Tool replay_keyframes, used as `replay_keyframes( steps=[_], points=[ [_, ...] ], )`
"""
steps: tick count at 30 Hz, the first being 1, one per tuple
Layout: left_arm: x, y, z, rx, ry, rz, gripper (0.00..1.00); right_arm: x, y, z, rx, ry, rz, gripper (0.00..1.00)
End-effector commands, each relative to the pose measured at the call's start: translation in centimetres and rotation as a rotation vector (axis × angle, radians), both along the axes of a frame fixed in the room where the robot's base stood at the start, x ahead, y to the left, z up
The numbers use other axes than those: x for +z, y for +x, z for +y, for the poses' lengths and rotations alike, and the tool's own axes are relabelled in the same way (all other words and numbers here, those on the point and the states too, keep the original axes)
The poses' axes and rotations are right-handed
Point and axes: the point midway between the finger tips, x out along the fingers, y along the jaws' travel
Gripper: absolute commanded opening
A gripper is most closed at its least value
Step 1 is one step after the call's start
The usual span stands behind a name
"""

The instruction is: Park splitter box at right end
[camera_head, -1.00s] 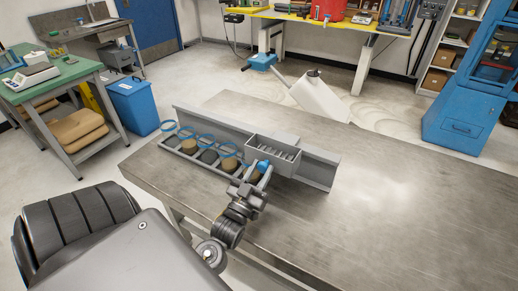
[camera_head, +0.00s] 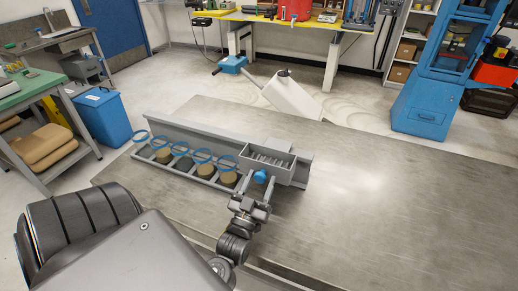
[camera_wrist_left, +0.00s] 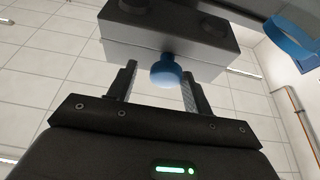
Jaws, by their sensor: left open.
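The splitter box (camera_head: 267,168), a grey open-topped box with thin fins inside, sits on the grey rail (camera_head: 200,137), a short way from its right end. A blue knob (camera_head: 260,177) sticks out of its near face. My left gripper (camera_head: 256,188) is open with one finger on each side of the knob. In the left wrist view the knob (camera_wrist_left: 166,72) is between the fingers, close to the right one, with a clear gap to the left one. Whether it touches is unclear. My right gripper is out of view.
Several blue rings (camera_head: 203,155) stand over a row of cups in a grey rack (camera_head: 201,178) left of the box. A short stretch of rail is free right of it. The metal table (camera_head: 400,210) is clear to the right.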

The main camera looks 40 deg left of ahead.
Motion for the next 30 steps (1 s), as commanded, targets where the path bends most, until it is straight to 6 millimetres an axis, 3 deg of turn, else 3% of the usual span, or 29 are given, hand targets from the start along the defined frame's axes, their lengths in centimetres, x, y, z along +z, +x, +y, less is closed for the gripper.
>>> replay_keyframes(
  steps=[9, 14, 17, 24, 30],
  points=[
    [-0.1, -0.2, 0.2, 0.005, 0.001, 0.001, 0.56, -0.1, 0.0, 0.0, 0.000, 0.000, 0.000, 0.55],
    [-0.9, -1.4, -0.3, 0.004, 0.000, 0.003, 0.56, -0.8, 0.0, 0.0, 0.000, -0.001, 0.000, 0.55],
    [-1.8, -3.1, -1.0, 0.004, -0.001, 0.004, 0.56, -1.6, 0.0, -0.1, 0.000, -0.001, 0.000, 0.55],
    [-1.6, -8.5, -2.9, 0.004, -0.001, 0.005, 0.56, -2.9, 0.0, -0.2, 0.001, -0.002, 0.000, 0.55],
    [-1.4, -12.0, -4.2, 0.004, 0.000, 0.003, 0.56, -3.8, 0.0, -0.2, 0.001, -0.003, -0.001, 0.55]
  ],
)
